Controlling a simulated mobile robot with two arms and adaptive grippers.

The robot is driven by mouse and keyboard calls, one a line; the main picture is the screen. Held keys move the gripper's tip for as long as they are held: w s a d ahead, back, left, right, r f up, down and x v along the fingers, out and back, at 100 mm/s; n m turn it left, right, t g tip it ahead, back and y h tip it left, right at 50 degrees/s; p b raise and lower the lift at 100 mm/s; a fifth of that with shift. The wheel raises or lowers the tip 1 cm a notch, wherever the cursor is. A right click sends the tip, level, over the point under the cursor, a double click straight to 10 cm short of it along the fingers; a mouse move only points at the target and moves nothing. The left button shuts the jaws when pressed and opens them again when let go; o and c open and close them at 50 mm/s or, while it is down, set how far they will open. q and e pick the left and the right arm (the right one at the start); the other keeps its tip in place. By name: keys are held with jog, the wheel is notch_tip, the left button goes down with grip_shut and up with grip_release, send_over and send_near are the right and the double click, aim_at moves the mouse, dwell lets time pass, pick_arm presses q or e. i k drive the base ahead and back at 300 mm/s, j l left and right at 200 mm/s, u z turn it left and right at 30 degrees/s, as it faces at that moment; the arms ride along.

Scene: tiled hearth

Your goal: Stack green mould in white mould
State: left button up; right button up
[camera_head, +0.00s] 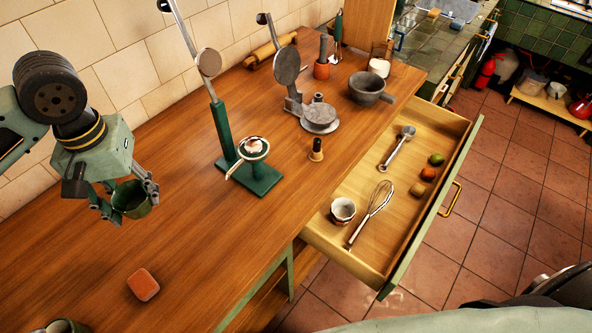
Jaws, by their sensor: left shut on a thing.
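The green mould (131,199) is between the fingers of my left gripper (124,200), held above the left part of the wooden counter. The gripper is shut on it, and its fingers hide part of the sides. A small white mould (343,209) stands in the open drawer, at its near left end, well to the right of my left gripper. It looks upright with its opening up. My right gripper is not in view.
The open drawer (413,214) also holds a whisk (371,214), a metal scoop (398,147) and several small round items. A green-based stand (260,179) and a small dark-topped piece (316,150) stand between gripper and drawer. An orange block (143,285) lies on the counter (190,235).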

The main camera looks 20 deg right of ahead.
aim_at(343, 212)
jog(key=l+z, duration=0.2)
jog(key=z, duration=0.15)
jog(key=i+l+z, duration=0.15)
jog(key=z, duration=0.25)
jog(key=i+l+z, duration=0.1)
jog(key=z, duration=0.25)
jog(key=l, duration=0.1)
